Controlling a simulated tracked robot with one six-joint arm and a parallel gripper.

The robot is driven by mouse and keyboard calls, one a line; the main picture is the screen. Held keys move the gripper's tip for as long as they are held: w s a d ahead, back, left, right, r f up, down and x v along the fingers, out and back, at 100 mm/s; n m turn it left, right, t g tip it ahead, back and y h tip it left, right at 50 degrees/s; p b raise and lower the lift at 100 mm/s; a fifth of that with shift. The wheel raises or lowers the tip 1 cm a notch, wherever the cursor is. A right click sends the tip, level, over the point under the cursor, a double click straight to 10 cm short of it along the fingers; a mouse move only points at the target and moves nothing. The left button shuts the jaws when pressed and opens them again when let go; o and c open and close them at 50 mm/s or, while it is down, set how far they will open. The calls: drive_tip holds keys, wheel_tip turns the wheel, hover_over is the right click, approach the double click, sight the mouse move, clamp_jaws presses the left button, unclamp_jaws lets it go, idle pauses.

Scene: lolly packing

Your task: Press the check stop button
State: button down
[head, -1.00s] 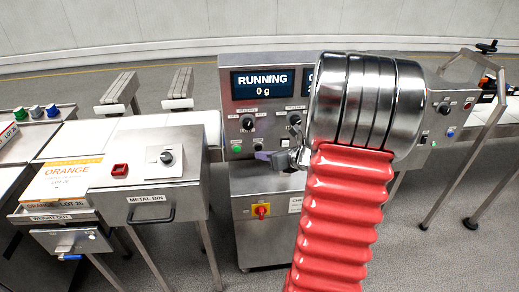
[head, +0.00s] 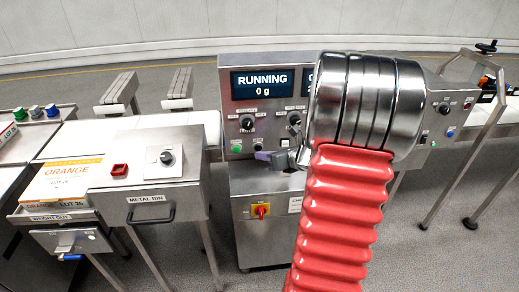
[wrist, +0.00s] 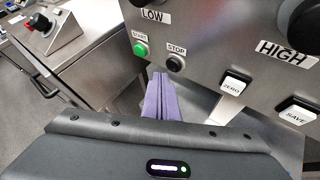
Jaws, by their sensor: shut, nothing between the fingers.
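The check stop button is a small black round button (wrist: 175,63) under a STOP label on the steel control panel in the wrist view. A green START button (wrist: 140,49) sits to its left. My gripper (wrist: 160,76) is shut and empty. Its purple fingers point at the panel, their tips just below and left of the black button in the picture. I cannot tell if they touch the panel. In the head view my gripper (head: 262,155) is in front of the checkweigher panel, with the green button (head: 236,148) to its left. The display (head: 262,84) reads RUNNING, 0 g.
White ZERO (wrist: 236,85) and SAVE (wrist: 297,115) buttons are to the right on the panel, with a LOW knob (wrist: 150,3) above. The metal bin (head: 150,190) stands left. My arm hides the panel's right part.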

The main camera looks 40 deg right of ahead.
drive_tip(key=shift+w, duration=0.15)
idle(0.6)
drive_tip(key=shift+w+d, duration=0.2)
drive_tip(key=shift+w, duration=0.05)
drive_tip(key=shift+w+d, duration=0.3)
drive_tip(key=shift+w, duration=0.15)
idle(1.4)
drive_tip(key=shift+s+r, duration=0.1)
drive_tip(key=shift+s, duration=0.05)
drive_tip(key=shift+s+a, duration=0.5)
drive_tip(key=shift+s, duration=0.15)
drive_tip(key=shift+s+a, duration=0.75)
drive_tip(key=shift+s, duration=0.3)
drive_tip(key=shift+s+a, duration=0.7)
drive_tip(key=shift+s, duration=0.3)
drive_tip(key=shift+n, duration=0.3)
